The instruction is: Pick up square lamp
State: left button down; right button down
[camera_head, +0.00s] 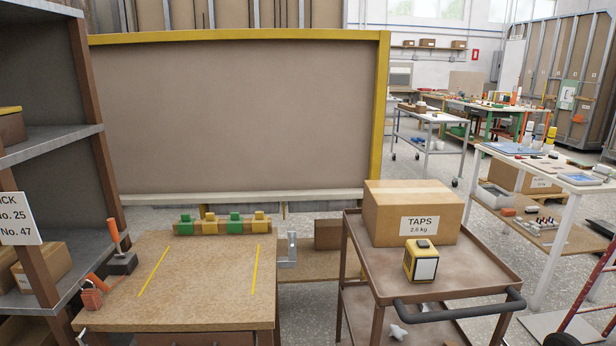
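The square lamp (421,261) is a small yellow and black box with a pale front panel. It stands upright on the top tray of the brown cart (470,285), in front of the TAPS box. Neither of my grippers shows in the head view.
The cardboard TAPS box (390,219) stands right behind the lamp. The cart's dark handle (460,309) runs along its front right. A wooden bench (205,287) with yellow lines is at left centre, mostly clear. A shelf (60,150) stands at the left, white tables at the right.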

aim_at(420, 266)
jog(key=i+l, duration=0.15)
jog(key=l, duration=0.6)
jog(key=i+l+u, duration=0.1)
jog(key=l, duration=0.65)
jog(key=i+l+u, duration=0.1)
jog(key=l, duration=0.6)
jog(key=i+l, duration=0.1)
jog(key=l, duration=0.65)
